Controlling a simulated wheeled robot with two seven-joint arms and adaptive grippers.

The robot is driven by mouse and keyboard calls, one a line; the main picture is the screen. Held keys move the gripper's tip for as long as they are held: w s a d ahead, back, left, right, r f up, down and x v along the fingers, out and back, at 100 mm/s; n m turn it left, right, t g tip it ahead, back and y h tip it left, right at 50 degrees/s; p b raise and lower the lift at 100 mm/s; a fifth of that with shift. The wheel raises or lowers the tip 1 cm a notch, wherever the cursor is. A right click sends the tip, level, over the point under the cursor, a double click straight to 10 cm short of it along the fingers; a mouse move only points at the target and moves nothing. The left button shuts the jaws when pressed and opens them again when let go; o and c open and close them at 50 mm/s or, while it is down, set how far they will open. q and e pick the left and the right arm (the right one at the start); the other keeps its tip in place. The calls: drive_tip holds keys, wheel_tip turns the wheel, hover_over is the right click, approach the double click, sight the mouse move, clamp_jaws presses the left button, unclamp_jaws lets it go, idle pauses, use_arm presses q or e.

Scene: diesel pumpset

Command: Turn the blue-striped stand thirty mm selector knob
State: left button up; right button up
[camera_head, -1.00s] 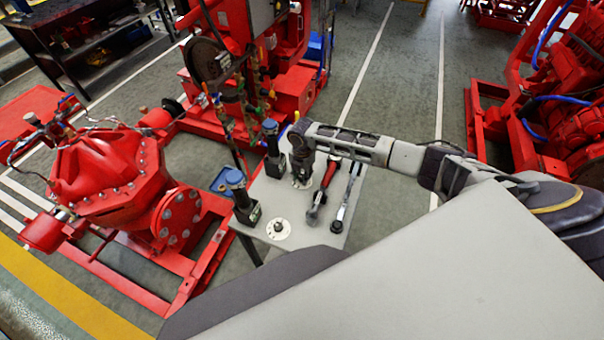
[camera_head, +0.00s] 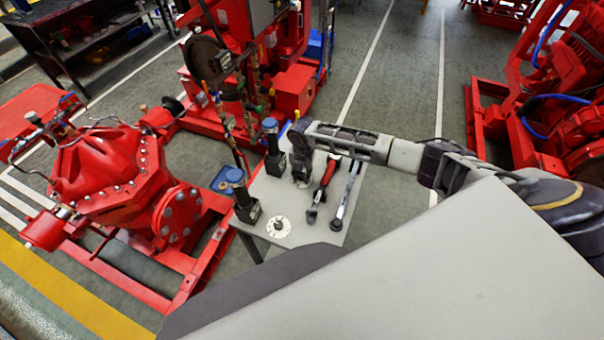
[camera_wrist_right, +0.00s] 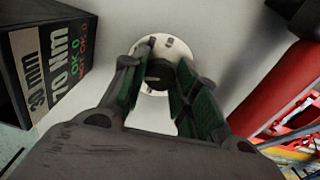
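The thirty mm stand (camera_wrist_right: 48,62) is a dark box at the left of the right wrist view, with "30 mm" and "70 NM" lettering. It is probably the blue-topped black stand (camera_head: 273,150) at the far side of the small table in the head view. Beside it a dark selector knob (camera_wrist_right: 159,74) sits on a white round dial (camera_wrist_right: 166,49). My right gripper (camera_wrist_right: 163,62) points down over the dial with its fingers apart on either side of the knob; contact is unclear. In the head view my right gripper (camera_head: 301,178) hides this knob. My left gripper is not in view.
A second black stand (camera_head: 244,205) and another white dial with a knob (camera_head: 278,227) are nearer on the grey table (camera_head: 310,232). A red-handled tool (camera_head: 323,187) and a metal wrench (camera_head: 346,195) lie right of my gripper. Red pump machinery (camera_head: 110,175) stands left.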

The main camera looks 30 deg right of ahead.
sight(302, 175)
drive_tip(key=o, duration=0.4)
drive_tip(key=shift+c, duration=0.2)
wheel_tip(302, 175, up, 12)
idle(0.6)
drive_tip(key=shift+s, duration=0.1)
idle(0.6)
